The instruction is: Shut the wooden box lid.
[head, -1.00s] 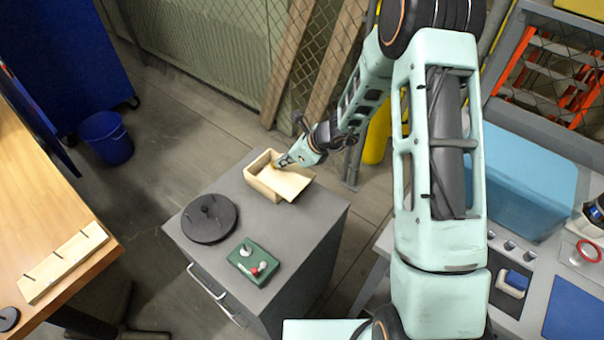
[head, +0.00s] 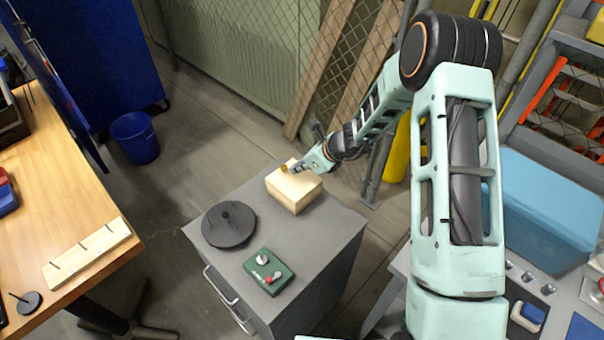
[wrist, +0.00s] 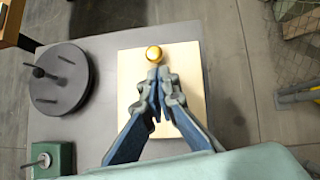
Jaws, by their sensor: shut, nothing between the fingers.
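The wooden box (head: 296,195) stands at the back of the grey cabinet top in the head view. Its pale lid (head: 300,180) lies flat over the box, and the inside is hidden. In the wrist view the lid (wrist: 190,75) fills the middle, with a round brass knob (wrist: 153,53) near its far edge; the knob also shows in the head view (head: 284,168). My gripper (wrist: 158,75) is shut and empty, with its tips over the lid just short of the knob. I cannot tell whether the tips touch the lid or knob. My gripper also shows in the head view (head: 295,167).
The grey cabinet (head: 320,250) also bears a dark round disc (head: 229,226) and a green control box (head: 268,272). A wooden table (head: 60,180) is at the left, and a blue bin (head: 134,138) stands on the floor. A mesh fence is behind.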

